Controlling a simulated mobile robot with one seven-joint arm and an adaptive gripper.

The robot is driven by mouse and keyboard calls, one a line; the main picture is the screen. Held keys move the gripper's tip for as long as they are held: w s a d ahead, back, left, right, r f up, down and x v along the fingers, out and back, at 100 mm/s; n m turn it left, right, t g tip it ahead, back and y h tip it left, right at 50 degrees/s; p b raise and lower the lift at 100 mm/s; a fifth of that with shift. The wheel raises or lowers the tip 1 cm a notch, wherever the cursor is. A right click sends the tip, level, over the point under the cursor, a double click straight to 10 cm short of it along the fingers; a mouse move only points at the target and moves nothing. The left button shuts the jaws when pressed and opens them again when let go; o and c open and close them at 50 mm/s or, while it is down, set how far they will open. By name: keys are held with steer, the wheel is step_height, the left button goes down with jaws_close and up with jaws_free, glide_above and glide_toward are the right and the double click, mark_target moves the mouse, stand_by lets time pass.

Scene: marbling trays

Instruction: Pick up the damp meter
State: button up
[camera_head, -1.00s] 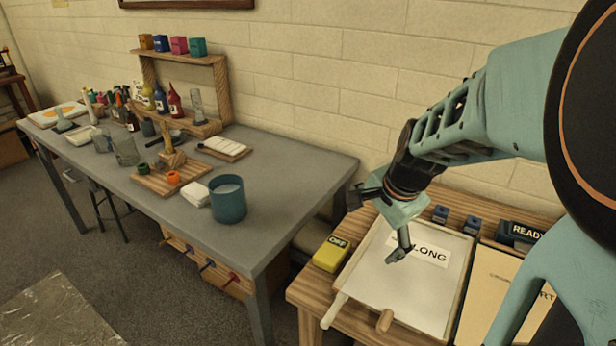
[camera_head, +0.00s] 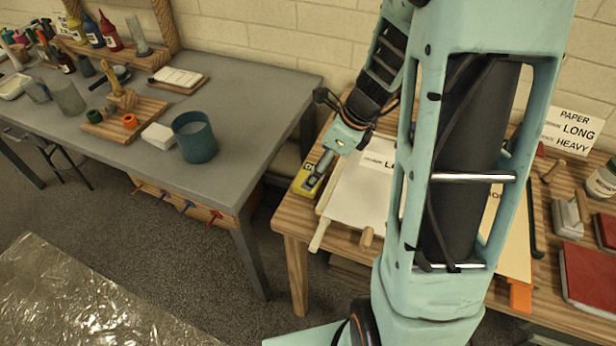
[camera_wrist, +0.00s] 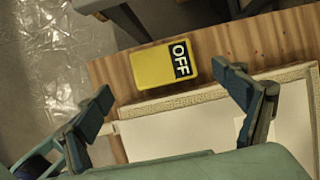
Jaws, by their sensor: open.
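A yellow block with a black OFF panel, which looks like the damp meter (camera_wrist: 150,68), lies flat on the wooden table's left edge, beside the pale tray. In the head view the yellow meter (camera_head: 299,186) is partly covered by my gripper (camera_head: 318,172). In the wrist view my gripper (camera_wrist: 170,98) is open and empty. Its two fingers are spread, with the meter showing between and beyond their tips. I see no contact in the wrist view, and the exact height above the meter cannot be told.
The tray (camera_wrist: 118,128) with a white sheet borders the meter. A grey table (camera_head: 250,100) with a teal pot (camera_head: 195,140) stands left, across a gap. A sign, red books (camera_head: 590,277) and a jar sit at right. My arm hides the middle of the wooden table.

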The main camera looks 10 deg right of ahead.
mark_target(304, 174)
steer(key=b+x, duration=0.1)
steer(key=x, duration=0.5)
steer(key=shift+w+f, duration=0.25)
steer(key=c, duration=1.3)
steer(key=shift+r, duration=0.2)
steer(key=shift+r, duration=0.25)
step_height(304, 174, up, 2)
steer(key=shift+r+p, duration=0.15)
steer(key=shift+p, duration=0.3)
steer(key=s+a+r+p, duration=0.3)
steer(key=s+a+r, duration=0.6)
steer(key=a+r, duration=0.1)
steer(key=shift+s, duration=0.3)
